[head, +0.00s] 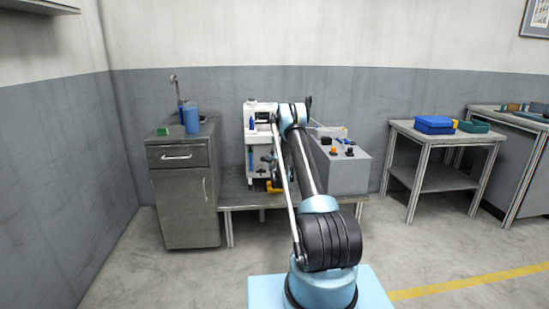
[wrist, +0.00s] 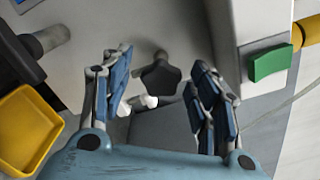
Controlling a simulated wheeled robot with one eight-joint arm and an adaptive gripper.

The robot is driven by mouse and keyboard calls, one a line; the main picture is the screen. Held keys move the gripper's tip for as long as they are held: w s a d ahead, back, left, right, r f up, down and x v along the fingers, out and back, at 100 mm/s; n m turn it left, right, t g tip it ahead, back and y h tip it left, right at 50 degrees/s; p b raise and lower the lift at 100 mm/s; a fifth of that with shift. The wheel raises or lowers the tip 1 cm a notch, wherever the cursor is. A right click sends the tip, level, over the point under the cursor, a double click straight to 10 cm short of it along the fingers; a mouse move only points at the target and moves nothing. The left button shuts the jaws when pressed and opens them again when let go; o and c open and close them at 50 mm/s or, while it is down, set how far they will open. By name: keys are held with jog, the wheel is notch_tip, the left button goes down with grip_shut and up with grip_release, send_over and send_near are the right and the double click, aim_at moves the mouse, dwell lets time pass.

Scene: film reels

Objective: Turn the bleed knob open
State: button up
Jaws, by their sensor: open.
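A dark lobed knob (wrist: 160,77) on a short stem shows in the wrist view, against a pale grey surface. I take it to be the bleed knob. My gripper (wrist: 164,70) is open, with one blue-padded finger on each side of the knob. The fingers look apart from it, though the depth is hard to judge. A small white part (wrist: 146,101) shows just below the knob. In the head view a white machine (head: 253,108) stands on a low bench, and my arm hides much of its right side. The knob is not distinguishable there.
In the wrist view a green block (wrist: 270,62) is at right and a yellow tray (wrist: 25,130) at left. In the head view a grey box (head: 347,172) stands right of my arm and a metal cabinet (head: 185,205) at left. The floor right of the bench is clear.

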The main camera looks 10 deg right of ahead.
jog(key=shift+w, duration=0.85)
